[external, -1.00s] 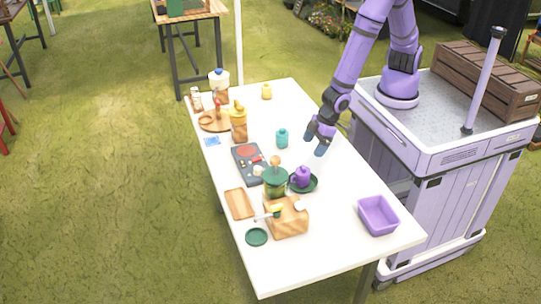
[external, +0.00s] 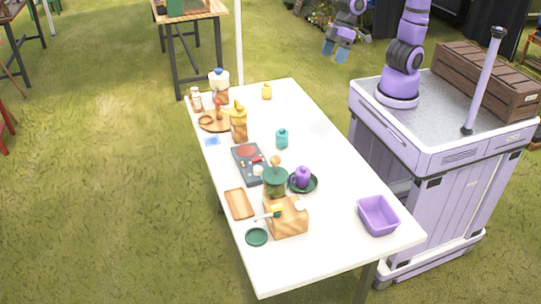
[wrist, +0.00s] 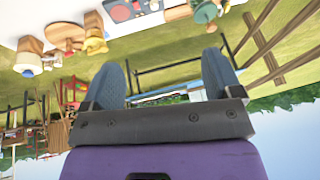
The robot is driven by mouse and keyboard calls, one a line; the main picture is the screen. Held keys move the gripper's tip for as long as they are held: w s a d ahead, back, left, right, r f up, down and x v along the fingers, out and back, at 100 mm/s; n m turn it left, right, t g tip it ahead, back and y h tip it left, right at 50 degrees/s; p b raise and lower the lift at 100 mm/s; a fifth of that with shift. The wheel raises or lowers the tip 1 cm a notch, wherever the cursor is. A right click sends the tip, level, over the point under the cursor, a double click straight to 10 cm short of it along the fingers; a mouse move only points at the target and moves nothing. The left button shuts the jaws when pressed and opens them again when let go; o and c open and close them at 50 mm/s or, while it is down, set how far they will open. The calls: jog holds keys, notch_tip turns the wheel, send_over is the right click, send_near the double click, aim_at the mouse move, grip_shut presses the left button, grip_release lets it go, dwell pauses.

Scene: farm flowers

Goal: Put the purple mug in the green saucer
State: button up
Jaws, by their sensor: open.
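The purple mug (external: 302,177) sits upright on the dark green saucer (external: 313,185), on the white table, to the right of a green-lidded jar. The saucer's rim shows around it. My gripper (external: 338,47) is raised well away from them, beyond the table's far right side near the top of the picture. It is open and empty. In the wrist view my two gripper fingers (wrist: 166,85) are spread apart with nothing between them. The mug and saucer cannot be made out in the wrist view.
A green-lidded jar (external: 275,183) and a wooden block (external: 286,217) stand close to the saucer. A second green dish (external: 256,237) lies near the table's left edge. A purple tub (external: 378,215) is at the right. The table's right side is mostly clear.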

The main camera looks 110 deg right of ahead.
jog(key=s+d+r, duration=0.3)
jog(key=s+r, duration=0.1)
jog(key=s, duration=0.4)
jog(key=s+d+r+h, duration=0.1)
jog(key=s+d+r, duration=0.3)
jog(key=s, duration=0.5)
jog(key=shift+s+r+t+h, duration=0.15)
jog(key=shift+s+t+h, duration=0.1)
jog(key=shift+t+h, duration=0.05)
